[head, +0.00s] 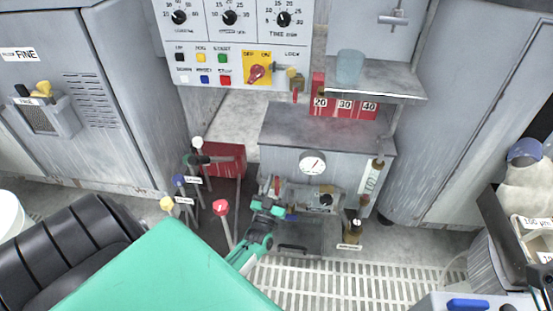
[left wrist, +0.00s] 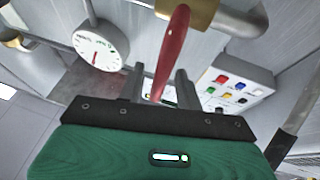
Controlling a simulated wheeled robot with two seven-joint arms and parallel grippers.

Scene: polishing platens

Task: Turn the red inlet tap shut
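The red inlet tap is a long red lever (left wrist: 170,55) on a brass valve body (left wrist: 198,12) in the left wrist view. In the head view its red handle (head: 276,185) shows small, just beyond my left gripper (head: 268,205). In the left wrist view my left gripper (left wrist: 158,88) has its dark fingers apart, one on each side of the lever's near end. A gap shows beside the lever, so the fingers do not look closed on it. The lever stands steep and slightly tilted in that view.
A white round gauge (head: 313,162) sits just above the pipework. Levers with red (head: 221,207), blue and yellow knobs stand left of my left arm. A control panel (head: 232,50) is above. A brass valve (head: 354,231) stands right, over the floor grating (head: 340,280).

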